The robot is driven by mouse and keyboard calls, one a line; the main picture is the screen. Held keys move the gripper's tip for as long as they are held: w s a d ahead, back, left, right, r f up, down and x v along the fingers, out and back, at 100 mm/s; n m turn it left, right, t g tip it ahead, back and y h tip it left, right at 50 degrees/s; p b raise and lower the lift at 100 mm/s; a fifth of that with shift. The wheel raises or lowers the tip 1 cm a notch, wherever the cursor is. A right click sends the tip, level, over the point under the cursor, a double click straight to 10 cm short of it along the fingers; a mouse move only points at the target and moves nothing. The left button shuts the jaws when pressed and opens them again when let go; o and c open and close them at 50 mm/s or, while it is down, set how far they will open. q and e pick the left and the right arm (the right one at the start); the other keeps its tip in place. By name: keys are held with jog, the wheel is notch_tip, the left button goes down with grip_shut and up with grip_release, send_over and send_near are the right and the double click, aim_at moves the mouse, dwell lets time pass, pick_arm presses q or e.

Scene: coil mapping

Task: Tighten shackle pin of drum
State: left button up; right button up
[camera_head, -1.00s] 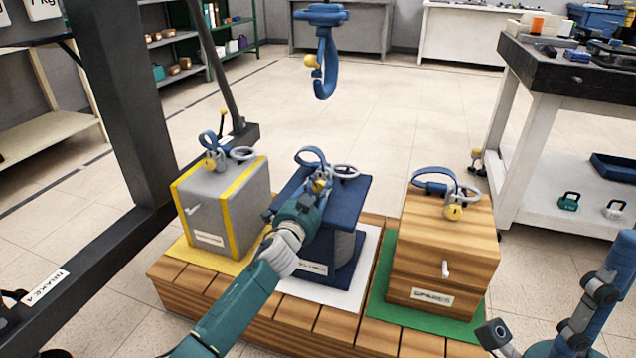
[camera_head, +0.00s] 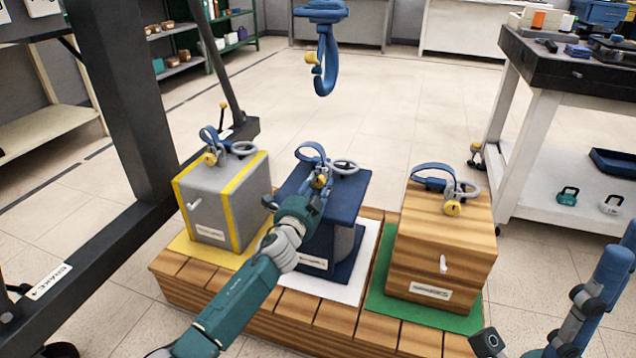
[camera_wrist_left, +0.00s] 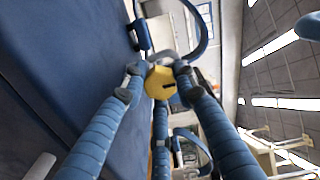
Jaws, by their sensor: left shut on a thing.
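The blue drum (camera_head: 348,209) stands on a white mat in the middle of the wooden platform. A blue strap loop, a grey ring and a yellow shackle pin sit on its top. My left gripper (camera_head: 319,184) reaches in from the front left and is at this pin. The blue top of the drum (camera_wrist_left: 60,80) fills the left of that view. In the head view the fingers largely hide the pin.
A grey crate (camera_head: 212,205) with yellow edges stands left and a wooden crate (camera_head: 440,243) right, each with its own shackle and strap. A blue hook (camera_head: 325,65) hangs above. A dark frame post (camera_head: 125,100) stands left, a workbench (camera_head: 560,75) right.

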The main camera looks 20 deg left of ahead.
pick_arm(q)
jog(key=shift+d+r, duration=0.25)
jog(key=o, duration=1.1)
jog(key=shift+o, duration=0.2)
jog(key=shift+f, duration=0.1)
jog(key=s, duration=1.2)
jog(key=shift+a, duration=0.2)
